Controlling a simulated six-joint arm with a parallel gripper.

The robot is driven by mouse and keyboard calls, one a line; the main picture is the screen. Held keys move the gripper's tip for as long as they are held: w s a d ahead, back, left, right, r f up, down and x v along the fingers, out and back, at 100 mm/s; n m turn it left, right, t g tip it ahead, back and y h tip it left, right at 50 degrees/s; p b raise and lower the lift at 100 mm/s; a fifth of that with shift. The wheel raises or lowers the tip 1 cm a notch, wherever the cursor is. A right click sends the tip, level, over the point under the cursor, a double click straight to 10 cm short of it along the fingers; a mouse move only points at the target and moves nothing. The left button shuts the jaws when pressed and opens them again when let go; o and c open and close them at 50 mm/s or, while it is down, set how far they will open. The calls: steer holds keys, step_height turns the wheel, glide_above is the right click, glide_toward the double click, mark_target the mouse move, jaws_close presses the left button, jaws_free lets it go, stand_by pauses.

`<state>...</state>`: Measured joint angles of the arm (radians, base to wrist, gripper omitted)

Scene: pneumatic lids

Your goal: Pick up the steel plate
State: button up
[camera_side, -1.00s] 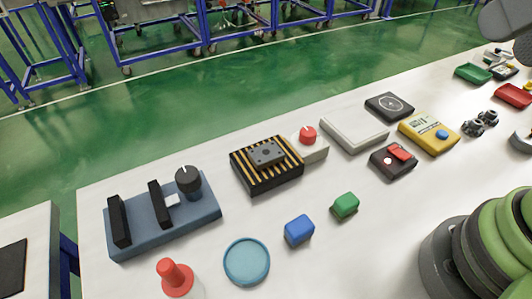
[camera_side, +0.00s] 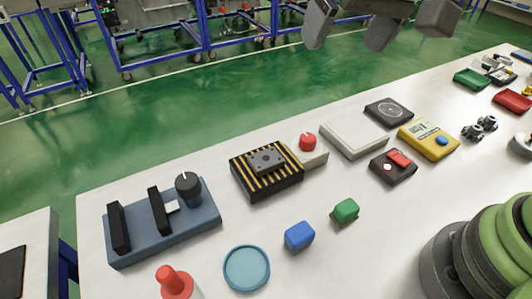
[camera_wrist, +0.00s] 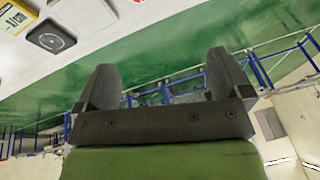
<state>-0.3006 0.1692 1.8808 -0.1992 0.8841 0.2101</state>
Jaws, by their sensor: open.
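The steel plate (camera_side: 267,158) is a small dark grey piece with a hole in its middle. It lies on top of a black block with yellow stripes (camera_side: 285,185) on the white table in the side view. My gripper (camera_side: 350,25) is at the top edge of the side view, high above the table and to the right of the plate, partly cut off. In the wrist view my gripper (camera_wrist: 163,85) shows its two fingers wide apart with nothing between them. The plate does not show in the wrist view.
A grey box with a red knob (camera_side: 309,150) stands right beside the striped block. A blue fixture with a black knob (camera_side: 160,228) stands to the left. A blue cube (camera_side: 299,236), a green cube (camera_side: 345,210) and a round teal dish (camera_side: 246,268) lie in front.

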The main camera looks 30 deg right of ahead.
steer(key=w+a+f+n+g+h, duration=0.1)
steer(key=w+a+f, duration=0.25)
steer(key=f, duration=0.25)
steer(key=w+a+f+g, duration=0.1)
steer(key=w+a+f, duration=0.1)
steer(key=a+f, duration=0.25)
glide_above(266, 159)
steer(key=shift+n, duration=0.4)
step_height(266, 159, down, 7)
steer(key=shift+f, duration=0.2)
step_height(266, 159, down, 6)
steer(key=shift+r, duration=0.15)
steer(key=shift+c, duration=0.3)
steer(key=shift+r, duration=0.1)
steer(key=c, duration=1.2)
